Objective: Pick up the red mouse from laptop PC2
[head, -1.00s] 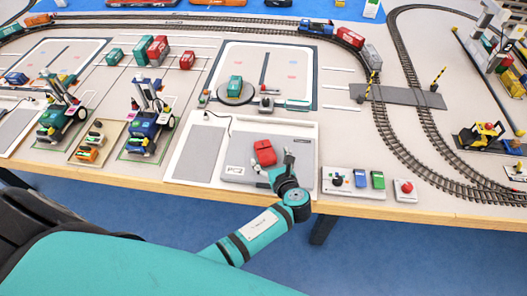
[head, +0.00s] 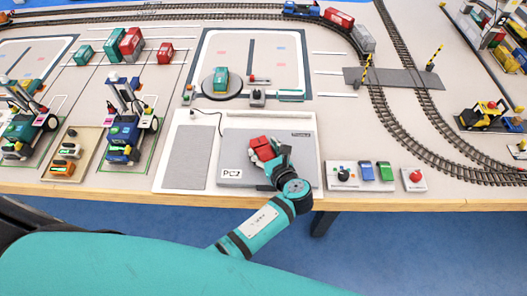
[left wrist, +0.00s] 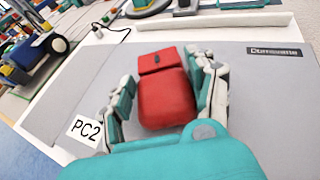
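The red mouse (head: 261,144) lies on the grey laptop PC2 (head: 236,155). My left gripper (head: 270,155) is down at the mouse from the front. In the left wrist view, the mouse (left wrist: 166,100) sits between the two fingers of my left gripper (left wrist: 161,68). The fingers are spread, one on each side of it. A narrow gap shows on the left side; the right finger is very close, and contact there cannot be told. The PC2 label (left wrist: 86,130) is on the laptop's near left. My right gripper is not in view.
A control panel with a joystick and blue and green blocks (head: 359,176) and a red button box (head: 414,180) stand right of the laptop. A grey pad (head: 186,157) lies left. Model cranes (head: 125,130) stand further left. Rails (head: 405,115) curve along the right.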

